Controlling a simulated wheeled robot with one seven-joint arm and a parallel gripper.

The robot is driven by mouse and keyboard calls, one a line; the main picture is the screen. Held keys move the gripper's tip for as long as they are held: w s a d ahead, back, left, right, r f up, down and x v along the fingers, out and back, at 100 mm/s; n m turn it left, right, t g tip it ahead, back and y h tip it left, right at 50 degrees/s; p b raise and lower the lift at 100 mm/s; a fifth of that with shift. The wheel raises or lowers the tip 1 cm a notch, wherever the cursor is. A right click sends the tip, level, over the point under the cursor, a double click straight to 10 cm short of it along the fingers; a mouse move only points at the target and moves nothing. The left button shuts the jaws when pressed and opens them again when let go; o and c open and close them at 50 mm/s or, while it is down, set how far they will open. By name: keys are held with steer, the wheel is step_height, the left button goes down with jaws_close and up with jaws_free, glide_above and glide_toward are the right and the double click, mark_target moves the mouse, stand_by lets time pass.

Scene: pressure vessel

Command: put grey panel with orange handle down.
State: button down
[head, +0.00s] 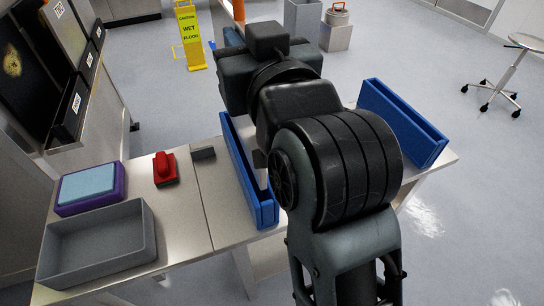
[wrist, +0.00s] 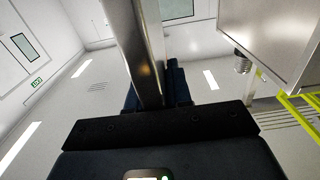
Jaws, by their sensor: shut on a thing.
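My gripper (wrist: 154,92) shows in the wrist view, with dark finger parts on both sides of a long, shiny grey piece. This grey piece, seen nearly edge-on, appears to be the grey panel (wrist: 138,45), shut between the fingers. I cannot make out its orange handle in the wrist view.
A yellow wet-floor sign (head: 190,35) and a stool (head: 508,70) stand on open floor.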

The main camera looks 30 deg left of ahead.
step_height(320, 180, down, 10)
steer(key=shift+r+b, duration=0.25)
steer(key=shift+b, duration=0.1)
steer(key=shift+f, duration=0.15)
steer(key=c, duration=1)
jaws_free()
steer(key=shift+f, duration=0.1)
steer(key=shift+c, duration=0.2)
steer(key=v, duration=1.2)
steer(key=shift+b, duration=0.3)
